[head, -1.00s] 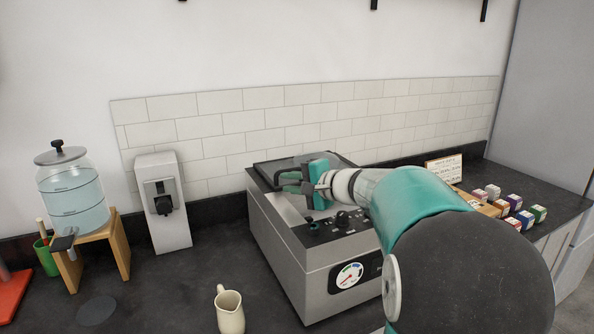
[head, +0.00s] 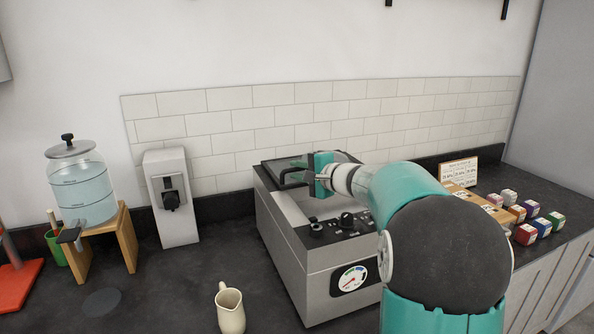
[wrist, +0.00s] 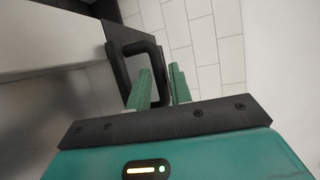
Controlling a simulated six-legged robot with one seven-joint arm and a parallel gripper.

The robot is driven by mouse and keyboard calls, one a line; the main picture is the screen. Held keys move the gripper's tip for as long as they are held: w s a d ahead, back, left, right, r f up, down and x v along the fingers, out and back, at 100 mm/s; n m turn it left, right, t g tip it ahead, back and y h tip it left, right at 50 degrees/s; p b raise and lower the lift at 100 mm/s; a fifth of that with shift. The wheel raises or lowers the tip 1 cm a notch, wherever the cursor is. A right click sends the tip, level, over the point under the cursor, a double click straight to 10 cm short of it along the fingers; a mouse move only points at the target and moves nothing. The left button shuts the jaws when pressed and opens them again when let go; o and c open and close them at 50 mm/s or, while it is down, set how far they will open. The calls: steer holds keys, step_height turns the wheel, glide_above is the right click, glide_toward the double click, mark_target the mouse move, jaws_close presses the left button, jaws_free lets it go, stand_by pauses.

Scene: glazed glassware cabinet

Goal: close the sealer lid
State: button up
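The sealer (head: 290,255) is a grey metal box with knobs and a round gauge on its front, standing on the dark counter. Its dark glazed lid (head: 283,163) is at the back of the top, and bare metal shows in front of it. The lid looks raised, but its angle is hard to tell. The black lid handle (head: 283,180) shows beside my gripper (head: 308,178). In the wrist view the handle (wrist: 118,72) is a black loop. My gripper's green fingers (wrist: 160,78) are apart, with one bar of the loop seemingly between them. Contact is unclear.
A white dispenser (head: 172,200) and a glass water jar (head: 82,190) on a wooden stand are to the left. Small boxes (head: 540,227) and a sign (head: 458,173) are to the right.

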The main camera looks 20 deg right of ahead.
steer(key=shift+w+a+f, duration=0.15)
steer(key=shift+w+a, duration=0.1)
steer(key=shift+w, duration=0.4)
jaws_close()
steer(key=s, duration=0.8)
steer(key=shift+s, duration=0.4)
jaws_free()
steer(key=shift+d, duration=0.1)
